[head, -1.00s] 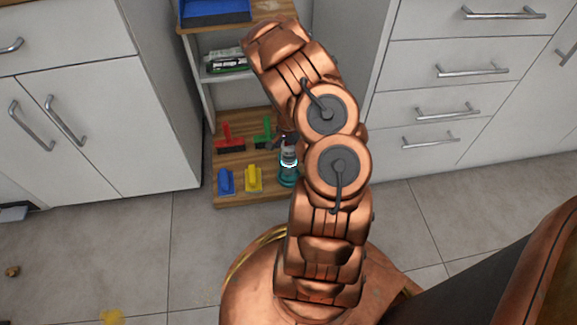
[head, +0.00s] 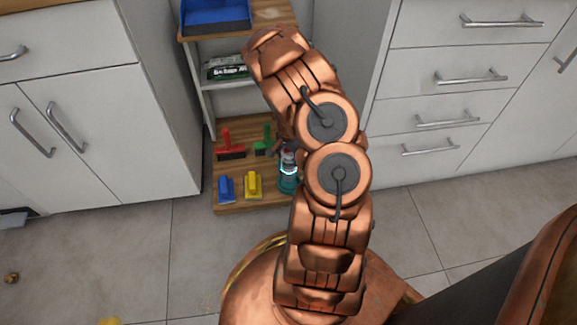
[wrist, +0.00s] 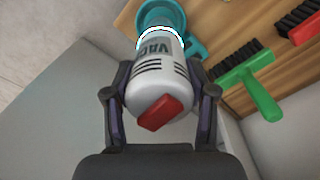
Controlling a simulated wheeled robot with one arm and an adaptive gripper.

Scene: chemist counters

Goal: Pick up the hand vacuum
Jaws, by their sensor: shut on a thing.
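The hand vacuum (wrist: 155,75) has a white-grey body, a teal nozzle end, a lit white ring and a red end piece. In the head view the hand vacuum (head: 288,178) is at the right part of the low wooden shelf, partly hidden by my arm. My gripper (wrist: 160,90) is shut on its body, with one finger on each side, in the wrist view. In the head view the gripper is mostly hidden behind my arm. I cannot tell whether the vacuum touches the shelf.
The wooden shelf (head: 250,204) also holds a red brush (head: 229,147), a green brush (head: 264,143), a blue item (head: 225,188) and a yellow item (head: 253,185). A blue tray (head: 215,15) is on the top board. White cabinets stand on both sides.

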